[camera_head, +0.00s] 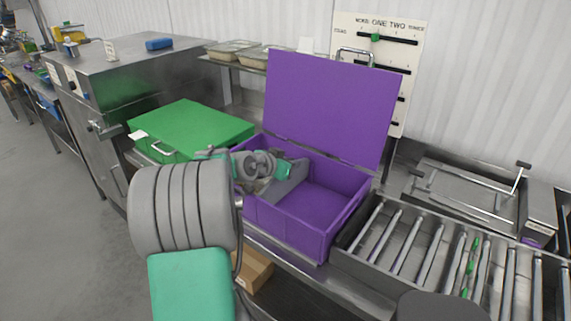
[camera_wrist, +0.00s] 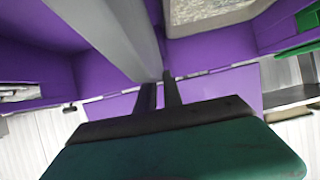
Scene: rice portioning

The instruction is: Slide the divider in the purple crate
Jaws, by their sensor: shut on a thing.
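The purple crate (camera_head: 300,224) stands on the counter in the head view with its lid (camera_head: 330,105) raised at the back. A grey divider (camera_head: 288,184) stands inside the crate, toward its left side. My gripper (camera_wrist: 160,85) reaches into the crate from the left. Its two dark fingers are shut on the edge of the divider, which runs as a long grey bar (camera_wrist: 112,32) to the upper left in the wrist view. In the head view my wrist covers the crate's left part, and the fingertips are hard to make out.
A closed green case (camera_head: 195,130) sits left of the crate. A roller conveyor (camera_head: 420,250) lies to the right, close to the crate. A white board with sliders (camera_head: 400,50) stands behind the lid. The crate's right part looks empty. A pale speckled block (camera_wrist: 205,14) shows in the wrist view.

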